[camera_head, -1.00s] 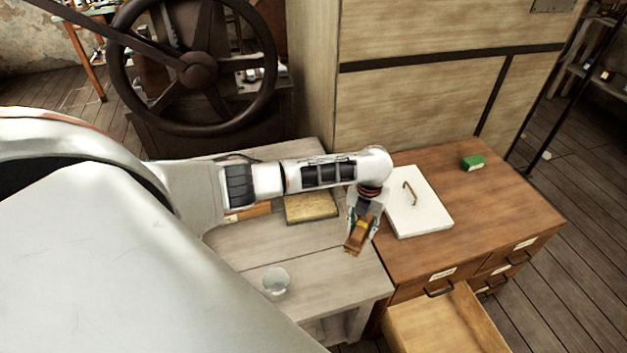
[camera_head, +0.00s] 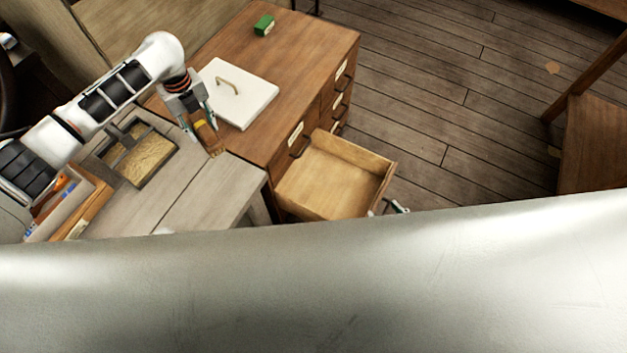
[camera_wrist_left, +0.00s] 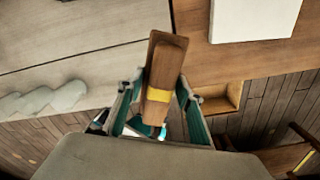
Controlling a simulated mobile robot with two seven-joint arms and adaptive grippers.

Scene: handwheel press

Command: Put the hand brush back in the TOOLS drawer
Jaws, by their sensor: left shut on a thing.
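The hand brush (camera_head: 208,138), brown wood with a yellow band, is held in my left gripper (camera_head: 198,122), above the right edge of the pale workbench. In the left wrist view the brush (camera_wrist_left: 160,85) stands out from between the shut fingers. An open, empty-looking drawer (camera_head: 322,178) of pale wood sticks out from the brown cabinet (camera_head: 300,60), to the right of and below the brush in the picture. The label above it is too small to read. A small part of my right gripper (camera_head: 396,207) shows beside the drawer's front corner; its jaws are mostly hidden.
A white lidded panel with a handle (camera_head: 238,93) and a green block (camera_head: 264,25) lie on the cabinet top. A framed tray (camera_head: 138,155) and a box of pens (camera_head: 65,205) sit on the workbench (camera_head: 190,195). My own pale body covers the lower picture.

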